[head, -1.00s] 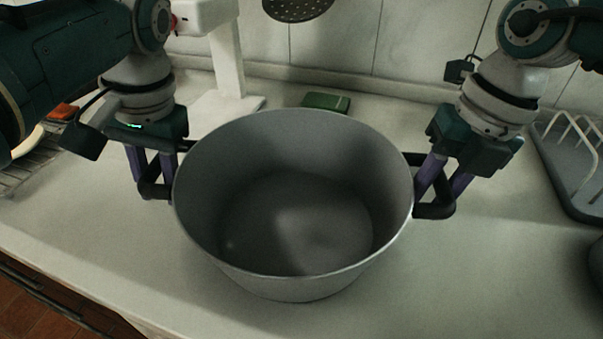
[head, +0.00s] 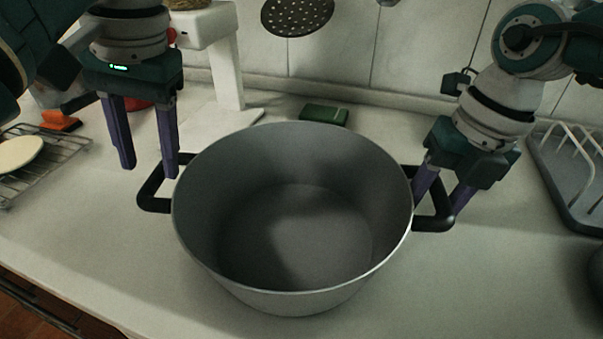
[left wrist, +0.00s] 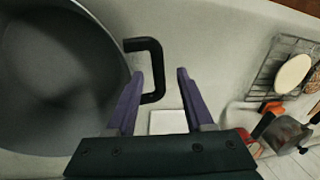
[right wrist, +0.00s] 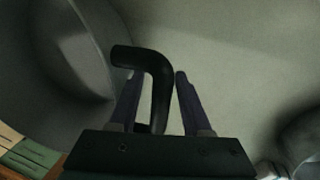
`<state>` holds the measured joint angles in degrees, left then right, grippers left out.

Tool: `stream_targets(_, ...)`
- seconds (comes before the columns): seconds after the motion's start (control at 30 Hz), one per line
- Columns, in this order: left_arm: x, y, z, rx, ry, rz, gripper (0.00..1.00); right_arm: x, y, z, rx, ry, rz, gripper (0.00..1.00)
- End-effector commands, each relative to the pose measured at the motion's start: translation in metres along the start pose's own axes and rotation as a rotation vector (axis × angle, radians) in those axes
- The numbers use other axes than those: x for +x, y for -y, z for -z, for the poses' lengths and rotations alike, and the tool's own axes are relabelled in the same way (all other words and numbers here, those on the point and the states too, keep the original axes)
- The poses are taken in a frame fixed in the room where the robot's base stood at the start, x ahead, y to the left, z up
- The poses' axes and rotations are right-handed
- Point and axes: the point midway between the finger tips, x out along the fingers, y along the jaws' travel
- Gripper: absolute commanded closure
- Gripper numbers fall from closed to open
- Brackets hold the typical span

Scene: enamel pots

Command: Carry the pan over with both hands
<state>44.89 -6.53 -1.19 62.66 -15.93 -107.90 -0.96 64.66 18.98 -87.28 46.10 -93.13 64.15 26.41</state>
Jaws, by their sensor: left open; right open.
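The grey pan (head: 290,290) stands upright and empty on the counter in the middle of the head view. Its black left handle (head: 148,193) and black right handle (head: 438,222) stick out at the sides. My left gripper (head: 148,172) is open, above and just behind the left handle, apart from it. In the left wrist view this handle (left wrist: 157,62) shows beyond the fingertips. My right gripper (head: 437,205) is open, its fingers on either side of the right handle's bar. The right wrist view shows that handle (right wrist: 160,80) between the two fingers; I cannot tell whether they touch it.
A wire rack (head: 40,180) with a pale round item (head: 18,153) is at the left. A white stand (head: 226,75) and a green block (head: 325,115) are behind the pan. A grey dish rack (head: 575,175) is at the right. The counter in front is clear.

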Motion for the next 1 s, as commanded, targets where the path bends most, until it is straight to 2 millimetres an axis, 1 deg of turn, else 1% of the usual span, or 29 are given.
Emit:
stream_targets(0.03,-0.003,0.0,0.0,0.0,-0.001,0.0,0.48,-0.001,-0.001,0.0,-0.001,0.001,-0.003,0.48)
stream_targets(0.17,-0.006,0.0,0.0,0.0,0.0,0.001,0.48,-0.009,-0.001,-0.001,-0.001,0.003,-0.003,0.48)
stream_targets(0.27,-0.006,0.001,0.0,0.0,0.0,0.001,0.48,-0.024,-0.001,-0.001,-0.002,0.004,-0.003,0.48)
stream_targets(0.5,-0.005,0.001,0.0,-0.001,0.0,0.001,0.48,-0.079,0.0,-0.001,-0.001,0.005,-0.001,0.48)
stream_targets(0.6,-0.005,0.001,0.0,-0.001,0.0,0.001,0.48,-0.098,0.001,-0.001,-0.001,0.004,-0.001,0.48)
stream_targets(0.7,-0.005,0.001,0.0,-0.001,0.001,0.001,0.48,-0.111,0.001,-0.001,0.0,0.003,0.0,0.48)
stream_targets(0.83,-0.005,0.001,0.0,-0.001,0.001,0.001,0.48,-0.119,0.0,0.0,0.001,0.001,-0.001,0.48)
stream_targets(1.0,-0.005,0.001,0.0,-0.001,0.001,0.001,0.48,-0.121,0.0,0.0,0.0,0.0,0.0,0.48)
